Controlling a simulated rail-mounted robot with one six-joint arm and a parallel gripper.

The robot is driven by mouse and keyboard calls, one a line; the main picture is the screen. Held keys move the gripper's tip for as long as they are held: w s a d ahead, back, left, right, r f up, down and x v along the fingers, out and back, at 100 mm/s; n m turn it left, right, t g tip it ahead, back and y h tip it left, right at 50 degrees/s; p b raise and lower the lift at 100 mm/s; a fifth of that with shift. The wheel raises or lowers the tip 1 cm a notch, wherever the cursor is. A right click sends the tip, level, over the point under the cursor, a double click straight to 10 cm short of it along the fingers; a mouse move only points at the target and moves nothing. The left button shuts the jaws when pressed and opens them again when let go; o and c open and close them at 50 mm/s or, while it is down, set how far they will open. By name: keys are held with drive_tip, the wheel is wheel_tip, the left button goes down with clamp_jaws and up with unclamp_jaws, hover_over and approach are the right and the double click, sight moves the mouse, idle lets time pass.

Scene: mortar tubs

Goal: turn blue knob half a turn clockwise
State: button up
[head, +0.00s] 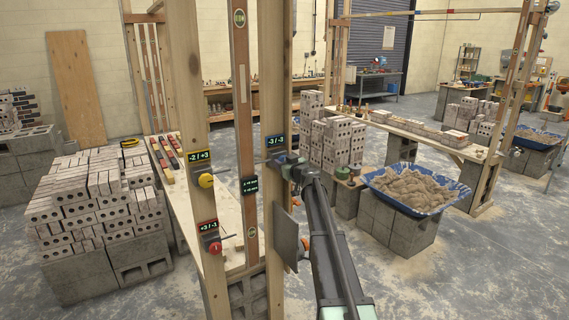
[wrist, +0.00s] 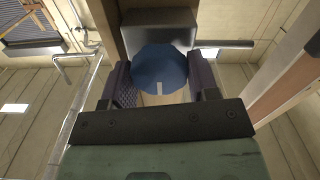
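The blue knob (wrist: 160,66) shows in the wrist view, with a pale pointer mark at its lower edge. It sits in front of a grey box on a wooden post. My gripper (wrist: 160,82) has one finger on each side of the knob, with no clear gap at either side, so it looks shut on it. In the head view my gripper (head: 287,164) is at the right post, just below a display (head: 276,141) that reads -3 / -3. The blue knob is hidden there behind my gripper.
A yellow knob (head: 206,180) and a red knob (head: 215,247) are on the left post (head: 190,110), each below its own display. A spirit level (head: 243,120) stands between the posts. A blue tub of mortar (head: 448,203) stands on blocks at right; brick stacks (head: 85,205) at left.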

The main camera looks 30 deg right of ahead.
drive_tip(key=shift+c, duration=0.6)
drive_tip(key=shift+m, duration=0.3)
